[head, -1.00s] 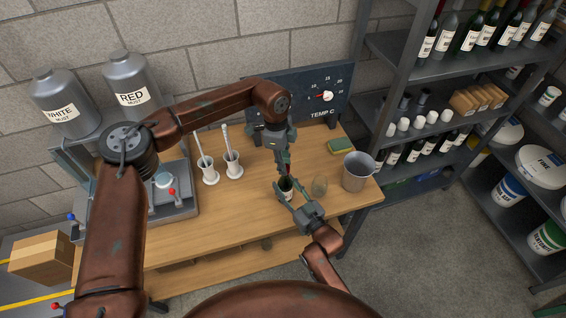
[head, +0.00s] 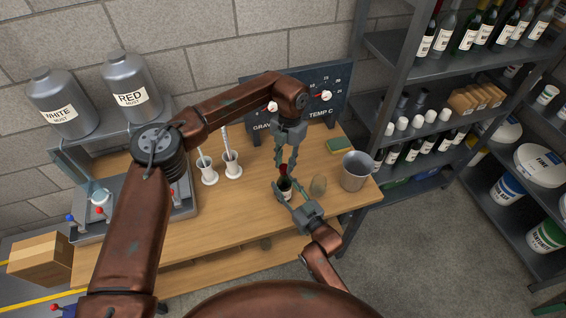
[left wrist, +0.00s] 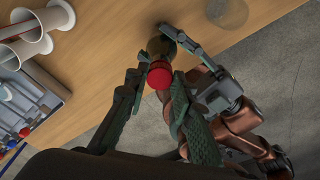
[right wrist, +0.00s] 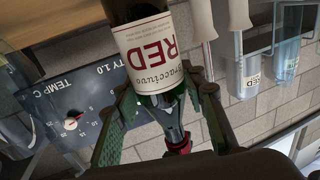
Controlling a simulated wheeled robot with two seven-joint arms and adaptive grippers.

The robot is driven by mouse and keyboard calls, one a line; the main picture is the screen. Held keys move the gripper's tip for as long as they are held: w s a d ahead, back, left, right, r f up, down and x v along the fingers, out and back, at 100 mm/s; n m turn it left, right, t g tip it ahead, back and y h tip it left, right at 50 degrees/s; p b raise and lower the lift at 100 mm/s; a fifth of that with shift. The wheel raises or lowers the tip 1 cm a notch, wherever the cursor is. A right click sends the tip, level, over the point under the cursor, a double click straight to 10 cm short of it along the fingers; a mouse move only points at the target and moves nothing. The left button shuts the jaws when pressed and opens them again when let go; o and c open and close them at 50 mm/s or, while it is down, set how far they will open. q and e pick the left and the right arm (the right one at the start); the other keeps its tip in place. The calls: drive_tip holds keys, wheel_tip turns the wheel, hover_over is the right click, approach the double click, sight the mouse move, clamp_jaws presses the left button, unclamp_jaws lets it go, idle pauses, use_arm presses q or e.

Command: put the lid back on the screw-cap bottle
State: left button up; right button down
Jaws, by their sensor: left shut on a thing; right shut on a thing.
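A dark bottle (head: 286,186) with a white RED label stands over the workbench. My right gripper (head: 291,194) is shut around it; the label and neck show in the right wrist view (right wrist: 150,50). The red lid (left wrist: 159,75) is at the bottle's mouth, and it also shows at the end of the neck in the right wrist view (right wrist: 178,146). My left gripper (left wrist: 150,82) comes down from above and is shut on the red lid. The lid looks in line with the neck. Whether it is seated or threaded I cannot tell.
White cylinder stands (head: 209,177) are to the left, near a bench machine (head: 130,215). A gauge board (head: 325,110) is behind. The front of the bench (head: 225,225) is clear.

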use_arm(q)
drive_tip(key=m, duration=0.4)
drive_tip(key=shift+s+d+m, duration=0.15)
drive_tip(key=shift+m, duration=0.15)
drive_tip(key=m+t, duration=0.1)
drive_tip(key=m, duration=0.3)
drive_tip(key=shift+s+y, duration=0.1)
drive_tip(key=shift+y, duration=0.2)
drive_tip(key=m, duration=0.4)
drive_tip(key=shift+s+m, duration=0.1)
drive_tip(key=shift+m, duration=0.3)
drive_tip(key=m+t, duration=0.1)
drive_tip(key=m, duration=0.3)
drive_tip(key=shift+s, duration=0.1)
drive_tip(key=m, duration=0.7)
drive_tip(key=m+h, duration=0.1)
drive_tip(key=shift+a+t, duration=0.25)
drive_tip(key=shift+t, duration=0.05)
drive_tip(key=m, duration=0.7)
drive_tip(key=shift+f+h, duration=0.1)
drive_tip(key=shift+h, duration=0.3)
drive_tip(key=o, duration=0.8)
drive_tip(key=shift+a, duration=0.1)
drive_tip(key=shift+c, duration=0.2)
